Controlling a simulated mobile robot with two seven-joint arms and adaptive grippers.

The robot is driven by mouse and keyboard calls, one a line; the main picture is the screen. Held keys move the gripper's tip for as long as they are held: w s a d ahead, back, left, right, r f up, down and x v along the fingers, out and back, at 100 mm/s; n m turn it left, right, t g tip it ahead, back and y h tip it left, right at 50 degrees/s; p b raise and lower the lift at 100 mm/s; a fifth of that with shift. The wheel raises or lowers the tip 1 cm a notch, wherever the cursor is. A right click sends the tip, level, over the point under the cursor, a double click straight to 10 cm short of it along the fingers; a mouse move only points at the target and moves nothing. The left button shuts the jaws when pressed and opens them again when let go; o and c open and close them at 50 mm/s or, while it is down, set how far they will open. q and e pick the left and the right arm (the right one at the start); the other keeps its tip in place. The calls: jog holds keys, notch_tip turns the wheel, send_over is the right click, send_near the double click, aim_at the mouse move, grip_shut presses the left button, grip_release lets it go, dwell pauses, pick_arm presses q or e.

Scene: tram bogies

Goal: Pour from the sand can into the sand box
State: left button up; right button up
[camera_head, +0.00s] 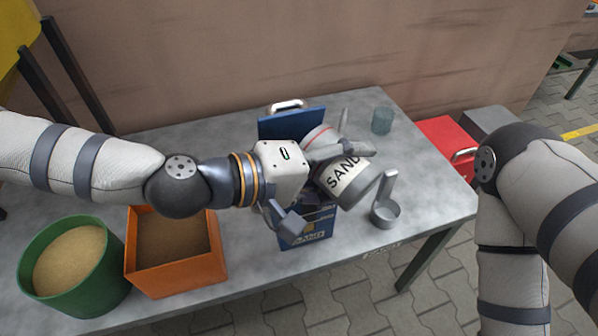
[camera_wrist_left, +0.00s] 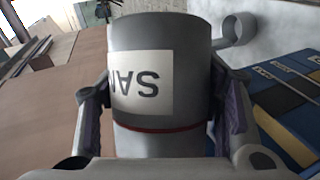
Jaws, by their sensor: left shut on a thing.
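The sand can (camera_head: 350,182) is a grey cylinder with a white SAND label and a red stripe. It lies tilted above the sand box, its lower end towards the front right. My left gripper (camera_head: 333,186) is shut around its sides; the left wrist view shows a finger on each side of the can (camera_wrist_left: 160,85), its label upside down. The blue sand box (camera_head: 306,236) stands below with its lid (camera_head: 291,122) raised at the back. Can and gripper hide much of its inside. I see no falling sand. My right gripper is out of view.
A metal scoop (camera_head: 386,211) stands right of the box, and a glass cup (camera_head: 382,120) behind it. An orange bin (camera_head: 176,270) and a green tub (camera_head: 105,280), both with sand, are at the left. A red case (camera_head: 446,140) is beyond the grey table (camera_head: 235,275).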

pick_arm(q)
jog(key=shift+w+a+r, duration=0.2)
jog(key=shift+w, duration=0.05)
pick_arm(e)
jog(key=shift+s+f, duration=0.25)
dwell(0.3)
pick_arm(q)
jog(key=shift+w+a+f+n+h+b, duration=0.15)
jog(key=shift+n+h+b, duration=0.15)
jog(key=shift+b, duration=0.35)
jog(key=shift+f+n+h+b, duration=0.2)
jog(key=shift+n+b, duration=0.2)
jog(key=shift+b, duration=0.2)
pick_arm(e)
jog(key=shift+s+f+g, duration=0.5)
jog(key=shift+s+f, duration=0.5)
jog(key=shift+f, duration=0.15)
pick_arm(q)
jog(key=shift+r+n+g, duration=0.2)
jog(key=shift+n+g, duration=0.1)
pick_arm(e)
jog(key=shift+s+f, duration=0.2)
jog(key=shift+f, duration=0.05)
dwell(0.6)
